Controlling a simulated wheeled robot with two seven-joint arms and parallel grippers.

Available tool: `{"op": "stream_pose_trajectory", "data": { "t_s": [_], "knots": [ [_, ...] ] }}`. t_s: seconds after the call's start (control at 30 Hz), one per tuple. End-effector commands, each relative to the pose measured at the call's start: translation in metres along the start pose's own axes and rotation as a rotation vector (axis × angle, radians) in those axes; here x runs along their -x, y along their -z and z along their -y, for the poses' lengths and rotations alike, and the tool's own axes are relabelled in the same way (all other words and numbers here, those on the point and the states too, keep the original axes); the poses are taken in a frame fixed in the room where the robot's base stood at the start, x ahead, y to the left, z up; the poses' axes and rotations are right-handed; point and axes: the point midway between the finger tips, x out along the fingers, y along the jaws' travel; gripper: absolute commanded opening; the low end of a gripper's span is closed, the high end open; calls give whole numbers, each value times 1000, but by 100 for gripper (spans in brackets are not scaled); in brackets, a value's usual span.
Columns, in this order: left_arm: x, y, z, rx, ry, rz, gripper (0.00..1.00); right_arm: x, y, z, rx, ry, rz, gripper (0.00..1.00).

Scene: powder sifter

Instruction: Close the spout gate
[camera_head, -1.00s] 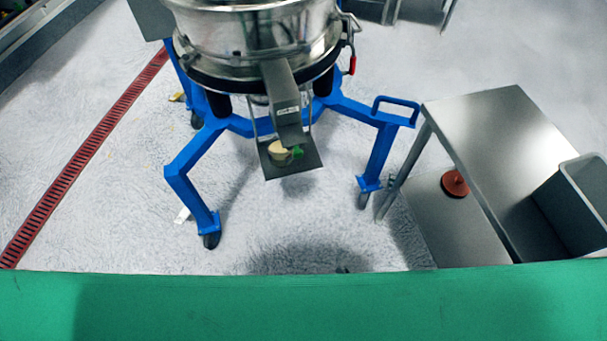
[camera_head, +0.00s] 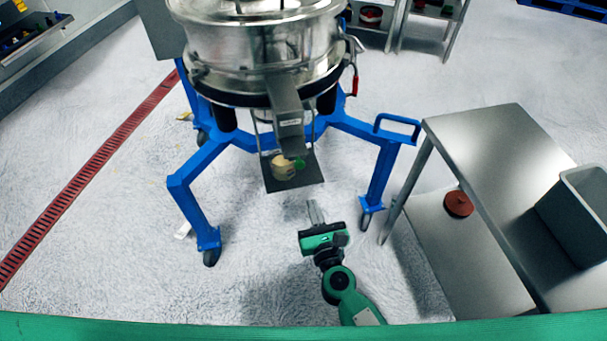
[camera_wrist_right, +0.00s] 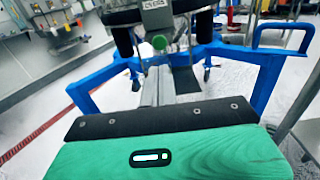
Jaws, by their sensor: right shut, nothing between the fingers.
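The metal spout (camera_head: 288,118) slopes down from the front of the steel sifter (camera_head: 258,55). I cannot tell the gate's position at its mouth. Below it a dark tray (camera_head: 310,175) holds a cream round container (camera_head: 282,167), with a small green part (camera_head: 299,163) beside it. My right gripper (camera_head: 314,207) is shut and empty, in front of and below the tray, apart from it. In the right wrist view its fingers (camera_wrist_right: 157,85) point toward the spout (camera_wrist_right: 156,14), with a round green piece (camera_wrist_right: 159,42) beyond them. My left gripper is not in view.
The blue wheeled frame (camera_head: 187,190) stands around the spout, its right leg (camera_head: 378,180) close to my right gripper. A steel table (camera_head: 485,150) with a red-brown disc (camera_head: 458,204) on its lower shelf and a grey bin (camera_head: 585,205) is at right. Floor in front is clear.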

Motion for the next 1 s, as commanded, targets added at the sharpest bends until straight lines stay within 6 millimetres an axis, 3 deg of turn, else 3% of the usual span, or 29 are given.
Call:
{"op": "stream_pose_trajectory", "data": {
  "t_s": [0.3,0.5,0.7,1.0],
  "knots": [
    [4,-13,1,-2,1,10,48,-60,-2,0,4,-1,1,0],
    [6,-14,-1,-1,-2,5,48,-90,-1,0,4,-2,1,0],
    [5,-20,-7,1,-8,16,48,-105,0,-1,3,-2,-1,0],
    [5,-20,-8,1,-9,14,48,-108,1,0,3,-1,-1,0]
  ]
}}
